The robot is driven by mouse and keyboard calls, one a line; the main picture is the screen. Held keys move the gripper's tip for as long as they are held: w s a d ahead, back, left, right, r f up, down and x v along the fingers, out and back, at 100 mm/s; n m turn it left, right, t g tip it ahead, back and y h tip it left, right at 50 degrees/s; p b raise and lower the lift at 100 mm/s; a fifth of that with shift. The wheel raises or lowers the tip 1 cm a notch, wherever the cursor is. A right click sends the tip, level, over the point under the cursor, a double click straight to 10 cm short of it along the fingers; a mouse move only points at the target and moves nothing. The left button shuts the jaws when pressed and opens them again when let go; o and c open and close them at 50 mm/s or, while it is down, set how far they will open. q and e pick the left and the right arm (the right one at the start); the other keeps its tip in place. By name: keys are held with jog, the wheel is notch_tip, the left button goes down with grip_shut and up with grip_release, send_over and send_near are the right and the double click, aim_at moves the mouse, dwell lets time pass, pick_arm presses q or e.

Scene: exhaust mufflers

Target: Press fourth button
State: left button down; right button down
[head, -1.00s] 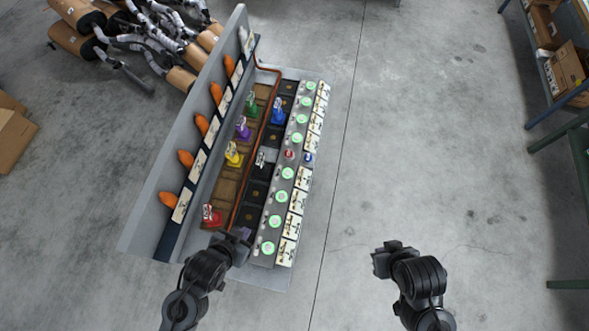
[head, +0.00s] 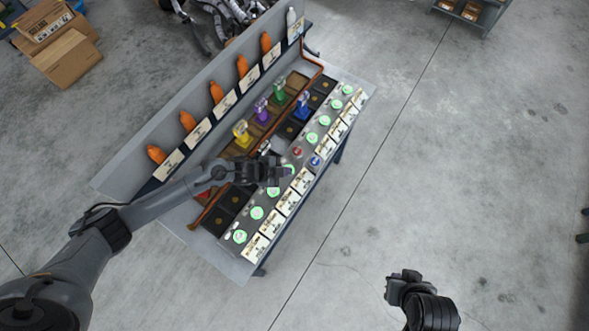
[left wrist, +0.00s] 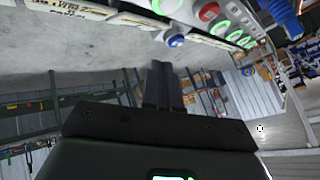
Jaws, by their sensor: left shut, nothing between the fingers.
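A sloped grey panel (head: 265,197) carries a row of round green-lit buttons, with a red button (head: 297,152) among them and a blue button (head: 315,161) beside it. From the near end, the lit buttons are the first (head: 239,236), second (head: 256,212), third (head: 273,191) and fourth (head: 288,169). My left gripper (head: 286,172) is shut and empty, its tips over or just beside the fourth; I cannot tell if they touch. The left wrist view shows the shut fingers (left wrist: 163,85) below the red button (left wrist: 208,12) and blue button (left wrist: 174,41). My right gripper (head: 391,287) is over bare floor.
Yellow (head: 241,135), purple (head: 261,110), green (head: 279,90) and blue (head: 302,106) connectors stand on the bench left of the buttons. Orange plugs (head: 216,92) line the back wall. Labelled cards (head: 278,221) edge the panel. Floor to the right is clear.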

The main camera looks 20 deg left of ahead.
pick_arm(q)
jog(key=shift+t, duration=0.5)
jog(key=w+r, duration=0.1)
jog(key=w, duration=0.1)
jog(key=w+a+r, duration=0.1)
jog(key=w+r, duration=0.1)
jog(key=shift+a+r, duration=0.15)
jog(key=shift+r, duration=0.15)
jog(key=shift+f, duration=0.1)
notch_tip(320, 180, down, 6)
jog(key=b, duration=0.6)
jog(key=shift+f, duration=0.2)
jog(key=shift+f+b, duration=0.95)
jog(key=shift+f, duration=0.2)
jog(key=shift+f, duration=0.15)
dwell(0.3)
